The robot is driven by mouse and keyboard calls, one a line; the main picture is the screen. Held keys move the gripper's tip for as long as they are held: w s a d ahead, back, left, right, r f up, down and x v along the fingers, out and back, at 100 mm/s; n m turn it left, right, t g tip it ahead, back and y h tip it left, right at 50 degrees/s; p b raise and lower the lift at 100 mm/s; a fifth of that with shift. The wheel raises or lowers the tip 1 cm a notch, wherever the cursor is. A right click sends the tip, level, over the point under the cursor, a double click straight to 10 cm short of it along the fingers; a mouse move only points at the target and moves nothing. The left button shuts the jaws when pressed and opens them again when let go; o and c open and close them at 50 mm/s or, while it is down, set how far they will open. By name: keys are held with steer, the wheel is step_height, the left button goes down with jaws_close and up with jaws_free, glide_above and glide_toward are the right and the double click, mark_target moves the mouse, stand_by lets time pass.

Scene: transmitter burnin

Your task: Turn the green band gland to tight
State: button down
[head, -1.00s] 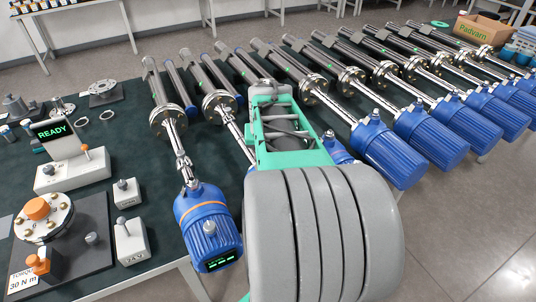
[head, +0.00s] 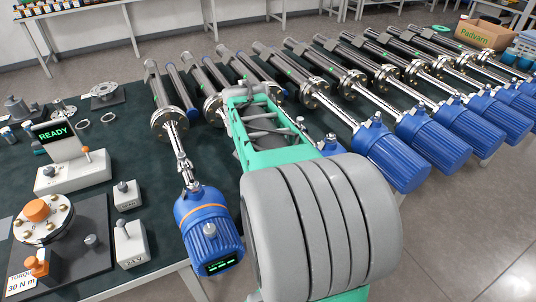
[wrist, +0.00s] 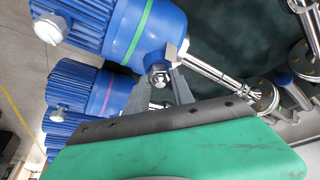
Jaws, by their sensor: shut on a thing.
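The green band transmitter is a blue ribbed housing (wrist: 130,28) with a green ring, at the top left in the wrist view. Its gland (wrist: 158,76) is a small silver hex fitting on the housing's underside in that picture. My gripper (wrist: 172,78) has its grey fingers at this fitting and is shut on it; the exact contact is partly hidden. In the head view my gripper (head: 262,125) and arm cover most of this transmitter, and the gland cannot be made out there.
An orange band transmitter (head: 208,225) lies just left of my arm. A pink band one (wrist: 107,93) is close by in the wrist view. More blue transmitters (head: 395,155) line the right. A READY display (head: 53,132) and torque station (head: 60,240) stand left.

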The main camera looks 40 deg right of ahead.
steer(key=c, duration=1.1)
jaws_free()
steer(key=v, duration=0.8)
steer(key=shift+f, duration=0.1)
